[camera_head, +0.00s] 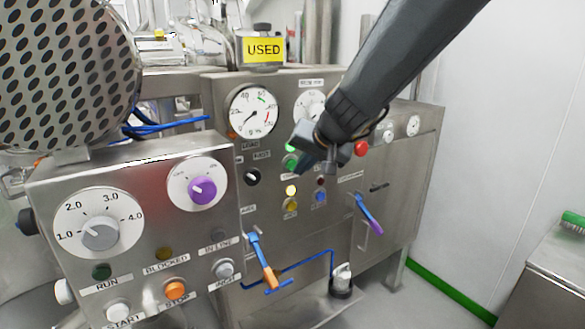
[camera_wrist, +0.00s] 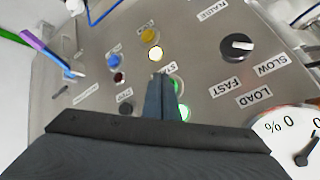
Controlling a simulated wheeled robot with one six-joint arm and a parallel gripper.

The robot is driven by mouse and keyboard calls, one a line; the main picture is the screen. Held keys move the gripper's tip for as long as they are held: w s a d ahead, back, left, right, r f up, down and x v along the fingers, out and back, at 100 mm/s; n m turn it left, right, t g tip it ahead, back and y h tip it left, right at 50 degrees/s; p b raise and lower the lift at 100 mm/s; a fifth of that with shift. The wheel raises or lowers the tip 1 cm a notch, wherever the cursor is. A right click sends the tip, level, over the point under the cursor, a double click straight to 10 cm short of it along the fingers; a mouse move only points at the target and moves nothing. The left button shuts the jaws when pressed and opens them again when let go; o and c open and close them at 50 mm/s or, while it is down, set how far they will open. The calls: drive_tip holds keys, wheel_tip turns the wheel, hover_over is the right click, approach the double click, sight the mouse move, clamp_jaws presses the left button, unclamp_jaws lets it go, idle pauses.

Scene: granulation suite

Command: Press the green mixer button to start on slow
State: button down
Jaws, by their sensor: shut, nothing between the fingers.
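The green button (camera_head: 290,162) is on the steel mixer panel, with a second green round part (camera_head: 291,147) just above it, partly behind my gripper. In the wrist view a bright green round part (camera_wrist: 183,112) and a darker green one (camera_wrist: 174,86) show right beside my fingers. My gripper (camera_head: 304,166) is shut and empty, its fingertips (camera_wrist: 157,78) pointing at the panel by the START label. I cannot tell whether they touch it. The black SLOW/FAST knob (camera_wrist: 237,45) stands to the right in the wrist view; its white mark points right.
A lit yellow lamp (camera_head: 291,190), a yellow button (camera_head: 290,206) and a blue button (camera_head: 320,196) sit below the gripper. A red button (camera_head: 361,148) is to the right. A nearer control box (camera_head: 140,215) stands at left. Blue valve handles (camera_head: 256,248) stick out below.

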drive_tip(key=shift+s, duration=0.1)
drive_tip(key=s+d+b, duration=0.1)
drive_tip(key=s, duration=0.1)
drive_tip(key=s+d+b, duration=0.1)
drive_tip(key=s, duration=0.1)
drive_tip(key=shift+d, duration=0.4)
idle(0.8)
drive_tip(key=s+d+f+n+g+h, duration=0.1)
drive_tip(key=s+d+f+g+h, duration=0.1)
drive_tip(key=s+d+f, duration=0.6)
drive_tip(key=s+d+f+g+h, duration=0.2)
drive_tip(key=s+d+f+g, duration=0.2)
drive_tip(key=s+d+f, duration=0.4)
drive_tip(key=s+f, duration=0.2)
drive_tip(key=s, duration=0.3)
drive_tip(key=shift+f+n+g, duration=0.3)
drive_tip(key=shift+f+n, duration=0.05)
drive_tip(key=shift+n, duration=0.05)
drive_tip(key=shift+w, duration=0.15)
